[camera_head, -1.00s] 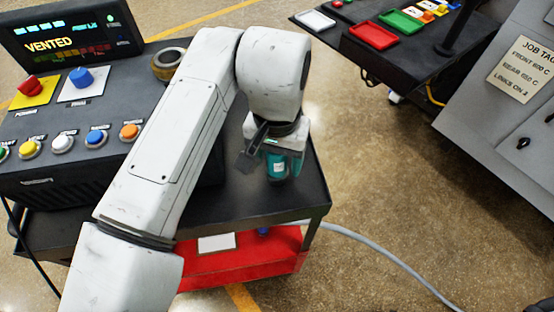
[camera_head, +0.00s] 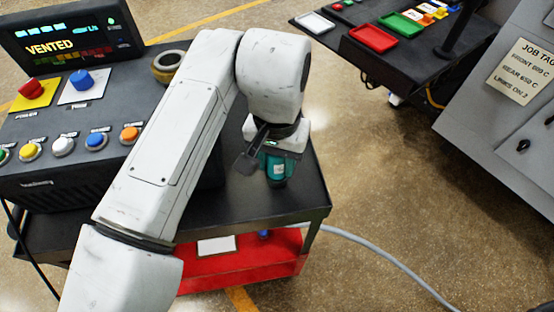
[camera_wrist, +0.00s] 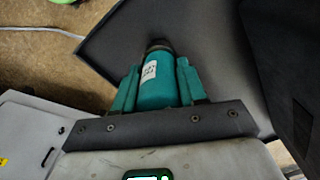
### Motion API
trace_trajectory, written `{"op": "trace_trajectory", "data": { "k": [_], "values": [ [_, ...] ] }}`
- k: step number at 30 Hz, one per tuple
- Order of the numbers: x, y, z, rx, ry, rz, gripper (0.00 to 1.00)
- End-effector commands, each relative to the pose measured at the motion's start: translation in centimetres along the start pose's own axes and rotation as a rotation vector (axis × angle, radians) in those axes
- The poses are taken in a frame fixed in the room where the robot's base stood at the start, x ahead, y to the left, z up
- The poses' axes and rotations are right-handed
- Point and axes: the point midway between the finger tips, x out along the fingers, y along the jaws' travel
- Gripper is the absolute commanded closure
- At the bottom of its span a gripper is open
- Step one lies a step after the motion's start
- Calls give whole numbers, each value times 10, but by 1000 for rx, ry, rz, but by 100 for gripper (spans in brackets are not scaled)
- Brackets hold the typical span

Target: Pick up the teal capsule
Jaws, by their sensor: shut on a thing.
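The teal capsule (camera_head: 276,166) is a small cylinder with a dark end and a white label. It is under the wrist at the right part of the black cart top. In the wrist view the capsule (camera_wrist: 158,82) stands between the two teal fingers of my gripper (camera_wrist: 157,88), with its dark end pointing away. My gripper (camera_head: 272,158) is shut on it, with a finger against each side. Whether the capsule's end touches the cart top or is just off it, I cannot tell. The arm hides part of the cart behind it.
The black cart top (camera_head: 270,208) is bare around the capsule. A control box (camera_head: 80,140) with several coloured buttons and a screen stands at left, with a tan ring (camera_head: 166,66) behind it. A second table (camera_head: 350,55) holds coloured trays. A grey hose (camera_head: 385,262) lies on the floor.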

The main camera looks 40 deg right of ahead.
Motion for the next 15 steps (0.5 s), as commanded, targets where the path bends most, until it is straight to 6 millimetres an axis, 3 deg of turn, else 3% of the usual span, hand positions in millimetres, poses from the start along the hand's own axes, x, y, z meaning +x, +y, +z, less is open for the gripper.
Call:
{"op": "trace_trajectory", "data": {
  "k": [8, 15],
  "values": [
    [-27, 0, -1, 1, 1, -2, 100],
    [-76, 12, 38, -1, 2, -4, 100]
  ]
}}
